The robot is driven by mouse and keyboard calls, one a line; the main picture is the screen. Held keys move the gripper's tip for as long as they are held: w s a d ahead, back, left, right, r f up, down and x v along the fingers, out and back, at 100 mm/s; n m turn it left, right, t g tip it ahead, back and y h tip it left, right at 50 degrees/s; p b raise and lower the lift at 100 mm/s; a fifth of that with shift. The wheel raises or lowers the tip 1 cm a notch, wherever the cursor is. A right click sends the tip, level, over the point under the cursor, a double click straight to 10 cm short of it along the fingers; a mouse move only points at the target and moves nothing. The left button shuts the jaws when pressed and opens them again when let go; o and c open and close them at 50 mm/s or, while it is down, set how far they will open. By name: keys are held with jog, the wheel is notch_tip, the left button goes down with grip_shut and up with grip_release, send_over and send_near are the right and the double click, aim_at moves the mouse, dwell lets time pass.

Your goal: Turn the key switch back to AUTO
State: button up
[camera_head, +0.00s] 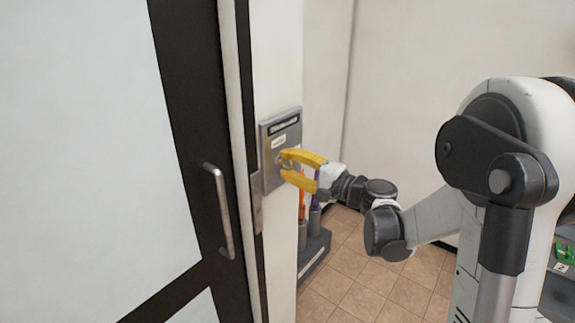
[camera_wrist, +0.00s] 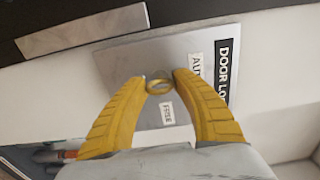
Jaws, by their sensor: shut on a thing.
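The key switch is on a grey metal plate (camera_head: 270,138) fixed to the narrow white wall beside the door; the plate also shows in the wrist view (camera_wrist: 115,65). A dark label reading "DOOR LO..." (camera_wrist: 229,70) and a white label starting "AU" (camera_wrist: 196,68) are partly hidden by a finger. Another small white label (camera_wrist: 167,113) sits on the plate below the key. My yellow gripper (camera_head: 284,163) is at the plate, its fingertips shut on the round brass-coloured key (camera_wrist: 159,86). The key's exact turn angle is hard to tell.
A dark-framed glass door with a metal pull handle (camera_head: 219,211) stands left of the plate. A grey stand (camera_head: 315,252) with orange and purple-handled items is on the tiled floor below my gripper. Tiled floor (camera_head: 375,290) is clear at lower centre.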

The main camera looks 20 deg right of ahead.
dwell(0.4)
jog(key=o, duration=1.2)
jog(key=v, duration=1.2)
